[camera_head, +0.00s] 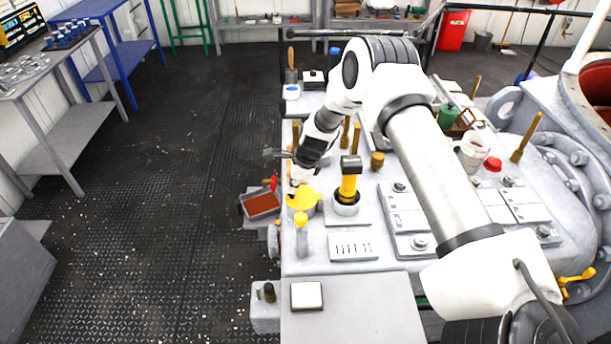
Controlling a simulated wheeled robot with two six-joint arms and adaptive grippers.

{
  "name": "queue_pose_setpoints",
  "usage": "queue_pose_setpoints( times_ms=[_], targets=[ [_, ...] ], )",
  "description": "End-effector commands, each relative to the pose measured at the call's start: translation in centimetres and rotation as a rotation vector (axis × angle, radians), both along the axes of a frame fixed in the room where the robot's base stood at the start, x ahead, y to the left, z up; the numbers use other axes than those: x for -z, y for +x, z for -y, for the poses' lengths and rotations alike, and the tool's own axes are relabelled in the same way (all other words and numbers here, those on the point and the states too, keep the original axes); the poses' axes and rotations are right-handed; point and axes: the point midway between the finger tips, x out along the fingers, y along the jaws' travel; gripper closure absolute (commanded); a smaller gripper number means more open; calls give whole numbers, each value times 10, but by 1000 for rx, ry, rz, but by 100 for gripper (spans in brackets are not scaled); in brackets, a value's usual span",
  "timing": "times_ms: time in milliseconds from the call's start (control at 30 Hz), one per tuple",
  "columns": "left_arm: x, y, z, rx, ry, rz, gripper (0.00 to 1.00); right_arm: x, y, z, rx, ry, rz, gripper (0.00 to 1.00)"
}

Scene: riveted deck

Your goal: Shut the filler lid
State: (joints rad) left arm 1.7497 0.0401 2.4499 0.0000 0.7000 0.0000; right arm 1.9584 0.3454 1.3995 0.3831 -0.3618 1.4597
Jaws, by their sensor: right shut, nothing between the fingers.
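A yellow lid (304,199), which looks like the filler lid, sits over a short grey neck near the left edge of the grey machine top. It appears to lie roughly flat, but it is small and I cannot tell whether it is fully seated. My right gripper (293,184) is shut and empty. It points down just above and behind the lid's left side, and its tips are close to the lid; I cannot tell if they touch it. My left gripper is not in view.
A yellow post with a black top (348,186) stands right of the lid, and a yellow-capped fitting (301,224) stands in front. A tray with a reddish-brown inside (262,204) is at the left edge. Brown upright posts stand behind. The floor on the left is open.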

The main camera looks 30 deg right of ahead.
Motion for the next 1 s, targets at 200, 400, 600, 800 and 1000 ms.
queue_pose_setpoints(
  times_ms=[200, 400, 600, 800, 1000],
  targets=[
    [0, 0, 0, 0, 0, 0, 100, 2, 1, -1, 0, 1, 1, 100],
    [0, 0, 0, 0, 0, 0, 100, 2, 1, -2, 0, 0, 0, 100],
    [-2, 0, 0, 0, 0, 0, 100, 0, 0, 0, 1, 1, -1, 100],
    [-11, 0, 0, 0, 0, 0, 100, -6, -5, 8, 0, 0, -1, 100],
    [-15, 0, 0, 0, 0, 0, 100, -9, -7, 11, 0, 1, 0, 100]
  ],
)
